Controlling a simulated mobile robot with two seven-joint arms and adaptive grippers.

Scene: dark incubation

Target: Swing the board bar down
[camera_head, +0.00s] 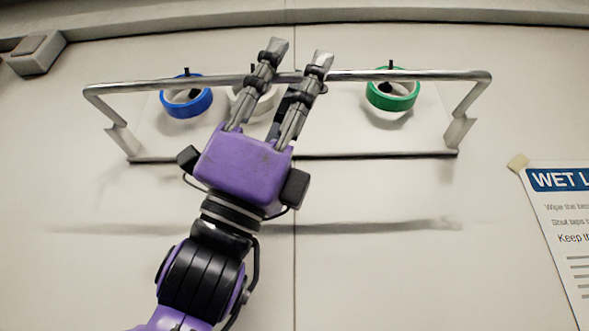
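The metal board bar (413,75) runs across the front of a white board (325,142) on the wall. It is raised, level with the upper part of the board, with a bent arm at each end.
A blue tape roll (186,110), a white roll (243,102) partly hidden by my fingers, and a green roll (392,103) hang behind the bar. A paper notice (565,225) is at right, a switch box (36,53) at upper left. The wall below the board is clear.

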